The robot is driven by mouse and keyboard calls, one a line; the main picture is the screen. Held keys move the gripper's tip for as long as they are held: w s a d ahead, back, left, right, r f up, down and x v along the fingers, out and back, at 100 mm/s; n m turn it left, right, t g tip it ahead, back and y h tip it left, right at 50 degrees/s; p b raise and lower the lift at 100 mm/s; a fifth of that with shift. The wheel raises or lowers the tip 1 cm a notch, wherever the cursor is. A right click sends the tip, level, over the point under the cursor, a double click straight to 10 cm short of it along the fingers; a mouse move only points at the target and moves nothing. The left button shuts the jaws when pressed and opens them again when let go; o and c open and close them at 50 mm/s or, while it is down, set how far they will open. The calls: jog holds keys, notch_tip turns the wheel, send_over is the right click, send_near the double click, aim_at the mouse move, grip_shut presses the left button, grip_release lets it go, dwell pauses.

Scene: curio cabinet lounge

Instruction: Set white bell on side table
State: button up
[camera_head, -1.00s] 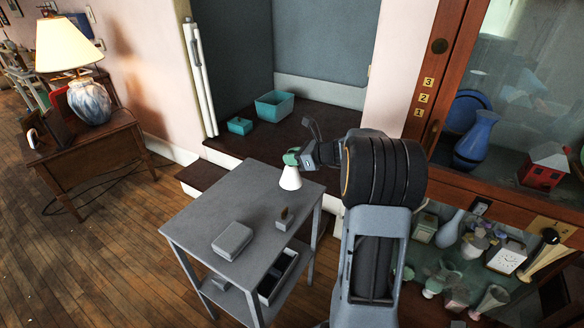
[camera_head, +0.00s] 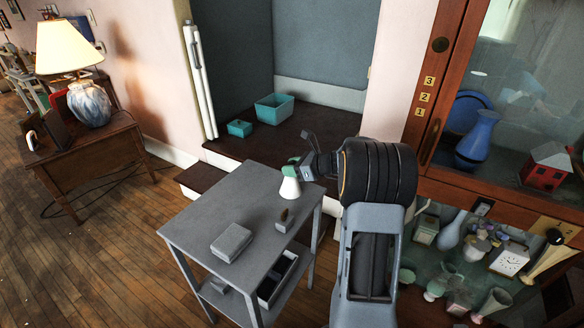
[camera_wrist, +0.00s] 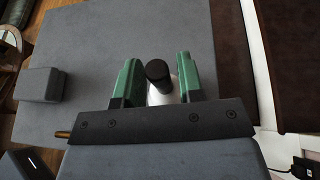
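The white bell (camera_head: 289,188) stands upright at the back right part of the grey side table (camera_head: 205,217), its base appearing to rest on the top. My gripper (camera_head: 292,168) is low over the bell, its green fingers around the bell's upper part. In the wrist view the bell's black handle (camera_wrist: 158,72) rises between the two fingertips (camera_wrist: 157,75), with a gap on each side. A little of the white body (camera_wrist: 162,97) shows below the handle. The gripper looks open; the lower body is hidden in that view.
A grey box (camera_head: 231,242) and a small block with a dark upright piece (camera_head: 283,221) sit on the same table. Teal bins (camera_head: 274,108) stand on the dark ledge behind. A glass cabinet with ornaments is at right. The table's left part is clear.

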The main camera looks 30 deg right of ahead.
jog(key=shift+o, duration=0.8)
